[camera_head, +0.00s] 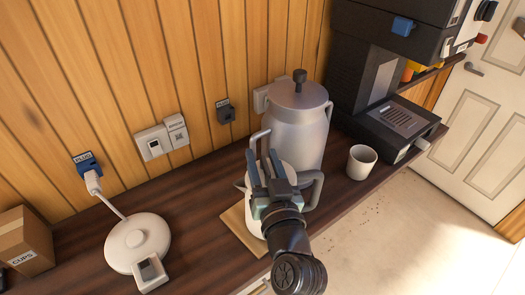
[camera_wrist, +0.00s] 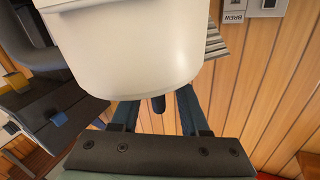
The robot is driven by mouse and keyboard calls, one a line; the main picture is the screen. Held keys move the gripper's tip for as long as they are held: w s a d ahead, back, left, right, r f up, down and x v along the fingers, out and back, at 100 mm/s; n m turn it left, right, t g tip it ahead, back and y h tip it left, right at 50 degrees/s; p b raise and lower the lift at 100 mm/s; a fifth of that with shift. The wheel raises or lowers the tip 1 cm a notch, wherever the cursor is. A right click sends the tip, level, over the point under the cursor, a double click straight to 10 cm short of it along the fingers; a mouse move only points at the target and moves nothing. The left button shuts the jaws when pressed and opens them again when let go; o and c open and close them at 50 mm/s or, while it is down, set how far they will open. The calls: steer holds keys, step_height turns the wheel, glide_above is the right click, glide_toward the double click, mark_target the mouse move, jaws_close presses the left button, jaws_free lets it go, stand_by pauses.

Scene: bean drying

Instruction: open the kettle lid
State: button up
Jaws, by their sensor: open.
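The white kettle (camera_head: 257,176) stands on the counter in front of a large metal canister, mostly hidden behind my gripper (camera_head: 264,160). A grey handle (camera_head: 317,190) shows on its right side. My gripper is over the kettle with its two fingers apart and nothing seen between them in the head view. In the wrist view, a large white body (camera_wrist: 130,45), likely the kettle, fills the upper middle and covers the finger ends. A small dark knob (camera_wrist: 158,104) shows between the fingers; I cannot tell whether they touch it. The kettle's lid and its state are hidden in the head view.
The tall metal canister (camera_head: 298,125) with a black-knobbed lid stands close behind. A white cup (camera_head: 361,162) and a dark machine (camera_head: 394,128) are to the right. A round white base (camera_head: 137,240), plugged in by cord, and a cardboard box (camera_head: 25,243) are left. A wooden board (camera_head: 238,225) lies beneath.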

steer(key=shift+w, duration=0.35)
steer(key=shift+c, duration=0.3)
jaws_close()
stand_by(1.0)
